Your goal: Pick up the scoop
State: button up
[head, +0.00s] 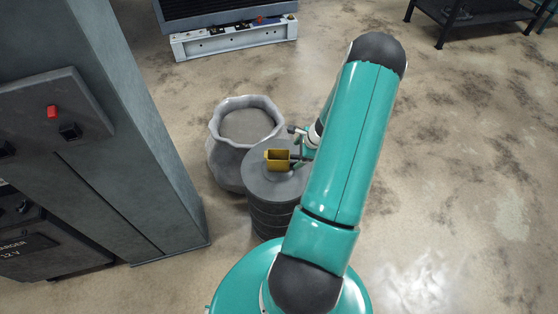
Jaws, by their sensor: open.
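A yellow scoop (277,160) with a square, open-topped bowl sits on the flat top of a dark grey drum (262,186). A dark handle seems to run from its right side toward my arm. My gripper (300,147) is just right of the scoop, partly hidden behind my teal arm. It is open. One finger shows above and behind the scoop; the other is hard to make out. I cannot tell whether the fingers are around the handle or only beside it.
A grey sack (222,170) filled with grey material stands open, close behind and left of the drum. A tall grey cabinet (130,130) with switches blocks the left. A low white-framed unit (235,38) is at the back. The concrete floor (440,190) on the right is clear.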

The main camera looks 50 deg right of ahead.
aim_at(294, 157)
jog(key=x, duration=0.5)
jog(key=shift+w+f, duration=0.15)
jog(key=shift+f, duration=0.05)
jog(key=c, duration=1.1)
